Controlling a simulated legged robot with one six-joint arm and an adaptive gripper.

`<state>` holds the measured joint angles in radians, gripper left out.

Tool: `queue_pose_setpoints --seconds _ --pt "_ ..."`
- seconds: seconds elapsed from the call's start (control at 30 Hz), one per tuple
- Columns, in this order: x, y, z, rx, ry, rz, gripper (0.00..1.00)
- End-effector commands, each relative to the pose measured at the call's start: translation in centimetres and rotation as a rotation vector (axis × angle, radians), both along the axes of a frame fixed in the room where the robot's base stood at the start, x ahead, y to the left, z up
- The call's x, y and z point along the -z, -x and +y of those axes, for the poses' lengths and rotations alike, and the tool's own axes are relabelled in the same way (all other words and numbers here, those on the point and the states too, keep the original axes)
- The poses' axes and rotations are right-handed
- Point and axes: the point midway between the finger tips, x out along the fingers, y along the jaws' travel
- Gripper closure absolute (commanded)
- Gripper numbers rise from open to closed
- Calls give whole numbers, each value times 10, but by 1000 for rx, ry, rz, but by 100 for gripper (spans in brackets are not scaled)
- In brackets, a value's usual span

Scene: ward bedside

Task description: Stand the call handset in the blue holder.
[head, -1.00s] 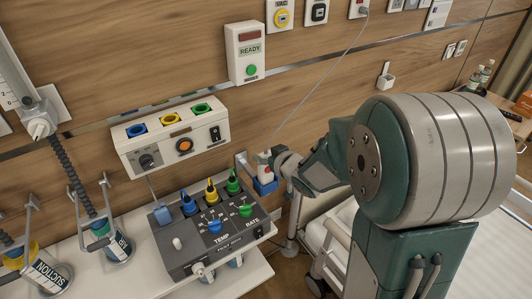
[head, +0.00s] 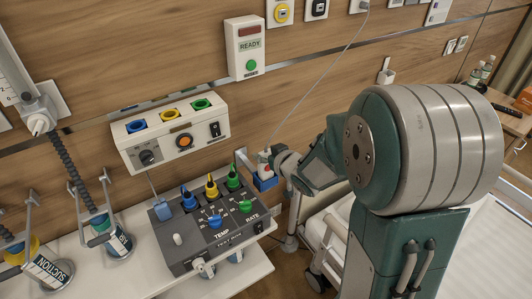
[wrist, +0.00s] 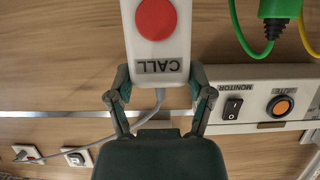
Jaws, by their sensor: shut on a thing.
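The call handset (wrist: 156,45) is white with a round red button and the word CALL, upside down in the wrist view. My gripper (wrist: 160,80) is shut on its sides near the cable end. In the head view the handset (head: 263,158) is small and partly covered by my gripper (head: 277,159). The blue holder (head: 265,184) is right at the handset's lower part, beside the bedside shelf. I cannot tell how deep the handset sits in it or whether it touches the bottom.
A grey test box (head: 212,232) with coloured plugs stands on the white shelf (head: 250,268) to the left. A monitor panel (head: 172,135) is on the wall above it. The handset's thin cable (head: 318,88) runs up to a wall socket. A bed (head: 480,235) is at the right.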

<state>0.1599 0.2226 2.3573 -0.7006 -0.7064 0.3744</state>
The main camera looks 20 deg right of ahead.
Motion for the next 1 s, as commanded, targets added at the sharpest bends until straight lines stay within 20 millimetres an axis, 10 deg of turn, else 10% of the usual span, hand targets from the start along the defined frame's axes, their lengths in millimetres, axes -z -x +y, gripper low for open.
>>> queue_pose_setpoints --seconds 0.7,0.73,0.8,1.0 --pt "3 0 0 0 0 -1 93" --pt "3 0 0 0 0 -1 28" --pt "3 0 0 0 0 -1 0" --pt "3 0 0 0 0 -1 0"
